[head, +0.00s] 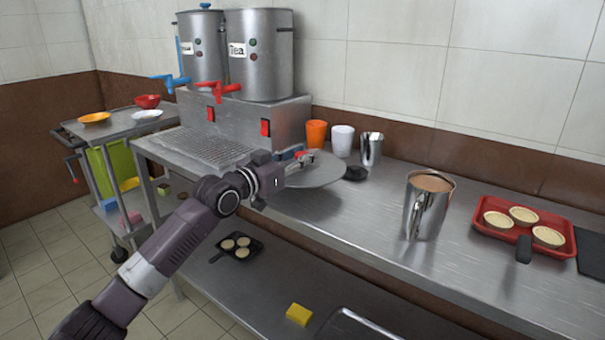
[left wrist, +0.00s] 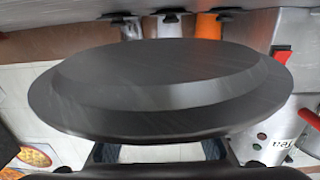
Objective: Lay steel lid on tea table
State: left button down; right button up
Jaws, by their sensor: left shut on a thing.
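The steel lid (head: 322,172) is a round grey disc held over the tea table (head: 375,215), a long steel counter. My left gripper (head: 302,157) is shut on the lid near its upper middle. The lid looks roughly level and close to the tabletop; I cannot tell whether it touches. In the left wrist view the lid (left wrist: 170,85) fills the middle, with the left gripper's fingers (left wrist: 158,152) at its lower edge. My right gripper is not in view.
Behind the lid stand an orange cup (head: 316,134), a white cup (head: 342,141) and a steel cup (head: 371,149). A small black object (head: 355,173) lies beside it. A filled steel pitcher (head: 427,205) and red tray (head: 520,217) stand right. Tea urns (head: 262,60) stand behind left.

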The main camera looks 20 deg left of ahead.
aim_at(300, 172)
pick_arm(q)
notch_tip(300, 172, down, 4)
jog(key=shift+r+b, duration=0.25)
jog(key=shift+b, duration=0.05)
jog(key=shift+f, duration=0.4)
jog(key=c, duration=1.5)
grip_release()
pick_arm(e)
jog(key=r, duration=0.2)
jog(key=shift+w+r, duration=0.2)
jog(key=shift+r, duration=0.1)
pick_arm(q)
jog(key=shift+s, duration=0.15)
jog(key=shift+s+a+f, duration=0.1)
jog(key=shift+s+a, duration=0.05)
jog(key=shift+s, duration=0.15)
jog(key=v, duration=1)
jog(key=shift+s+a+p, duration=0.1)
jog(key=shift+s+p, duration=0.2)
jog(key=shift+p, duration=0.1)
jog(key=shift+s+a, duration=0.1)
jog(key=shift+s, duration=0.15)
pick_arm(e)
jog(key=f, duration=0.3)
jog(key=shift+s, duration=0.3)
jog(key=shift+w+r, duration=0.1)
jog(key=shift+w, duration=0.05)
